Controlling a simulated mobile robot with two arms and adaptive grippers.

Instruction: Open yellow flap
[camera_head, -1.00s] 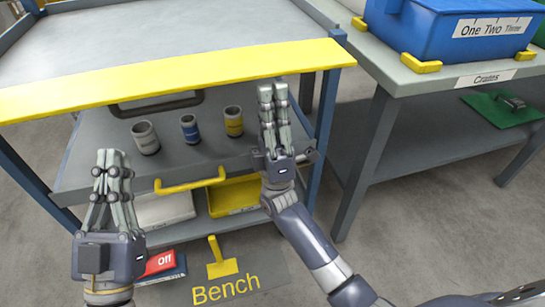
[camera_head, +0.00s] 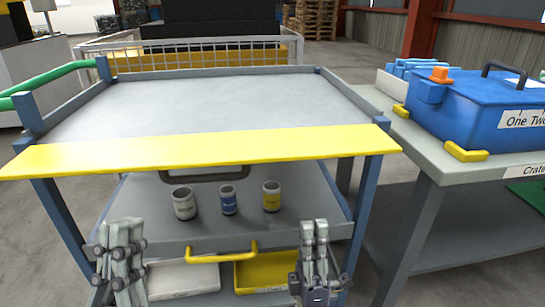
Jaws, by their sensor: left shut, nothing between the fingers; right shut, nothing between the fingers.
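The yellow flap (camera_head: 200,152) is a long flat board along the front edge of the grey bench top (camera_head: 215,104). It lies about level, spanning the two blue front posts. My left gripper (camera_head: 124,228) is shut and empty, low in front of the bench at the left. My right gripper (camera_head: 314,228) is shut and empty, low in front of the bench's right side. Both are below the flap in the picture and apart from it.
Grey, blue and yellow cans (camera_head: 228,200) stand on the shelf under the flap. A yellow handle (camera_head: 222,252) sits on the shelf front above white and yellow bins (camera_head: 265,273). A blue crate (camera_head: 480,105) stands on the right table (camera_head: 430,160). A mesh cage is behind.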

